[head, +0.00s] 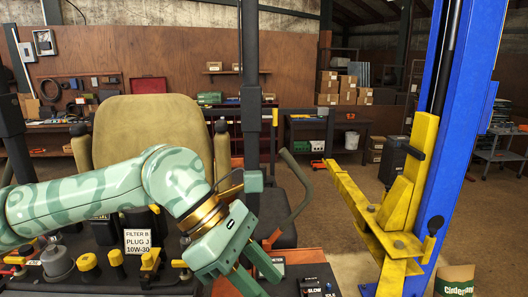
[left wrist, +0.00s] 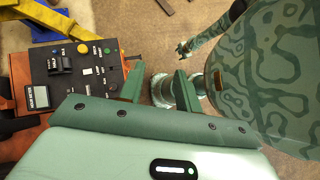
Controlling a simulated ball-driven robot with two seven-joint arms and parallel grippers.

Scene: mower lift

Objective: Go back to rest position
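My left gripper (head: 262,275) hangs over the right end of the mower's control area in the head view, its arm reaching in from the left. In the left wrist view its two green fingers (left wrist: 160,85) stand apart with nothing between them, so it is open and empty. A dark control panel (left wrist: 85,65) with knobs and switches lies left of the fingers there, apart from them. A slim patterned arm at the top right of that view ends in what looks like my right gripper (left wrist: 183,49), too small to read. The right arm is not in the head view.
The mower's tan seat (head: 150,125) rises behind my left arm, with a curved grey lever (head: 297,190) to its right. A yellow lift arm (head: 375,220) on a blue post (head: 467,110) stands at right. Floor shows beyond.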

